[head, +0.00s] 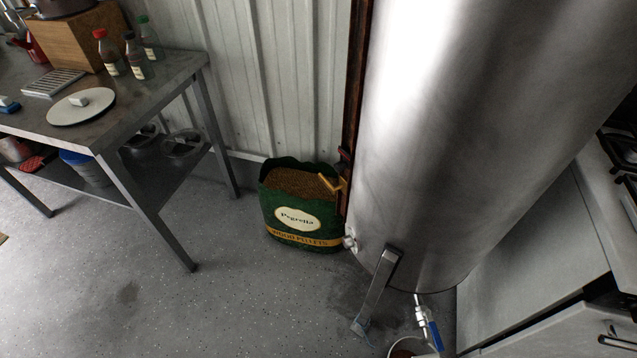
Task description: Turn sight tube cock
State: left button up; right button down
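A large shiny steel tank (440,150) fills the right of the head view, standing on metal legs. A narrow rust-brown upright strip (354,85) runs down along its left side; I cannot tell whether it is the sight tube. Near its lower end a small brass-yellow lever (333,184) sticks out to the left, in front of the pellet bag; it may be the cock's handle. A small silver fitting (349,242) sits lower on the tank's left side. A valve with a blue handle (434,335) hangs under the tank. Neither gripper is in view.
A green wood pellet bag (297,218) stands on the floor left of the tank. A metal table (150,88) with bottles and a white round board (81,107) is at left. A bucket (408,347) sits below the valve. The grey floor (230,300) in front is clear.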

aim_at(333, 190)
jog(key=z, duration=0.45)
jog(key=k, duration=1)
jog(key=u, duration=1.25)
jog(key=i, duration=0.5)
